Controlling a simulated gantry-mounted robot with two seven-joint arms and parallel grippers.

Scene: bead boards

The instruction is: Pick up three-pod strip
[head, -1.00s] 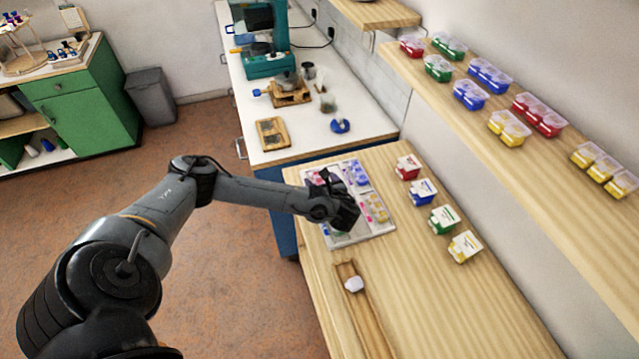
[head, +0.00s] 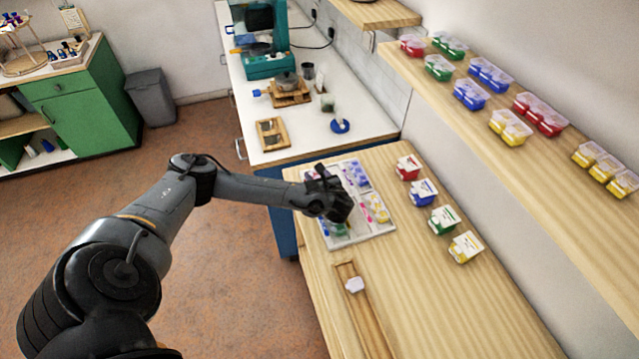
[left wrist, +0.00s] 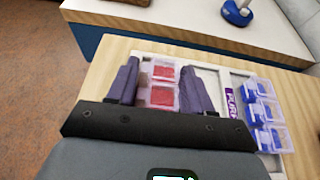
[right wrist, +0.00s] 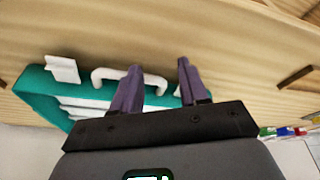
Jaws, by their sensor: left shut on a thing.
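In the left wrist view, my left gripper (left wrist: 158,78) has its fingers on either side of a strip of clear-lidded red pods (left wrist: 162,97). It is shut on the strip. Two red pods show between the fingers; whether a third is hidden behind the gripper body I cannot tell. In the head view, my left gripper (head: 338,200) is over the left part of the pale sorting tray (head: 374,234) and hides the red pods. A strip of blue pods (left wrist: 268,113) lies to the right in the left wrist view. My right gripper (right wrist: 157,80) is open and empty.
Labelled red (head: 407,168), blue (head: 423,192), green (head: 443,220) and yellow (head: 464,247) boxes stand right of the tray. The shelf (head: 440,88) holds several coloured pod strips. A teal object (right wrist: 40,84) with a white handle is near my right gripper. The table's front right is clear.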

